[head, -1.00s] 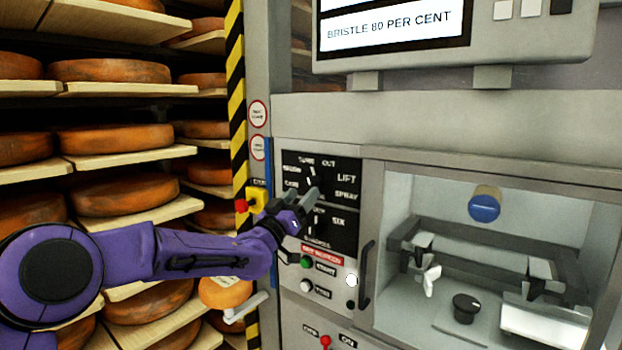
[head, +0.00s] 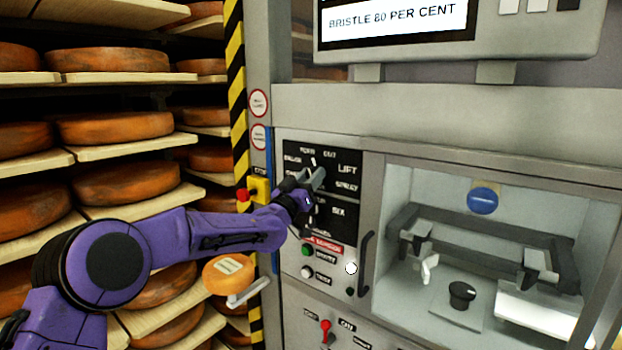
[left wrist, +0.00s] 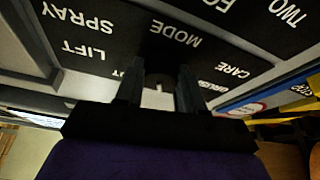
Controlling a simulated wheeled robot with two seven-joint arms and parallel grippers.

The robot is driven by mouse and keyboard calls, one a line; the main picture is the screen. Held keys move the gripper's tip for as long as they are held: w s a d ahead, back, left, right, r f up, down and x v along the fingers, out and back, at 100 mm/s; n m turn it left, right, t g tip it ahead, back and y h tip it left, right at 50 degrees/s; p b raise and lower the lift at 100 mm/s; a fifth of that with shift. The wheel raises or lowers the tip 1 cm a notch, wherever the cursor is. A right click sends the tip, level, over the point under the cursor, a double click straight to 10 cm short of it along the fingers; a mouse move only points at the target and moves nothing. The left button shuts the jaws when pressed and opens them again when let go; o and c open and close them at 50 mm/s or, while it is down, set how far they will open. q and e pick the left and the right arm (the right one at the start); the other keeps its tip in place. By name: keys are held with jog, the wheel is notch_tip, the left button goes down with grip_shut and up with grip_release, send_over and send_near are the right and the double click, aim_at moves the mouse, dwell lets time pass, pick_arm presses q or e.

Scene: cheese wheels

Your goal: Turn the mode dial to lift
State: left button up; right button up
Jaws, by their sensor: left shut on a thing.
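The mode dial (left wrist: 158,80) is on the upper half of a black control panel (head: 325,158). My left gripper (head: 314,178) is at the dial, and in the left wrist view its two dark fingers (left wrist: 159,88) are shut on it from both sides. A white pointer mark shows above the gripper in the head view and points roughly up, between the TURN and OUT labels. The LIFT label (head: 347,169) is to the upper right of the gripper; it also shows in the left wrist view (left wrist: 83,50). Most of the dial is hidden. My right gripper is not in view.
A second dial area with the SIX label (head: 338,211) lies just below. Beneath are a green button (head: 307,251), a white button (head: 307,272) and a red lever (head: 325,326). A vertical handle (head: 366,262) stands at right. Cheese shelves (head: 140,205) fill the left.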

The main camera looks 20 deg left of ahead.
pick_arm(q)
jog(key=m+g+h+b, duration=0.1)
jog(key=m+h, duration=0.1)
jog(key=m, duration=0.3)
jog(key=m+g+h+b, duration=0.2)
jog(key=m, duration=0.4)
jog(key=m+g+h+b, duration=0.1)
jog(key=m+h+b, duration=0.1)
jog(key=m, duration=0.3)
jog(key=shift+w+a+r+m+g, duration=0.1)
jog(key=shift+a+m+g, duration=0.05)
jog(key=shift+m+g, duration=0.2)
jog(key=m+g, duration=0.1)
jog(key=m, duration=0.2)
jog(key=m+g, duration=0.1)
jog(key=m, duration=0.2)
jog(key=shift+m+g+h, duration=0.25)
jog(key=shift+g+h, duration=0.05)
jog(key=shift+g, duration=0.05)
jog(key=shift+a, duration=0.1)
jog(key=o, duration=1)
jog(key=shift+r, duration=0.1)
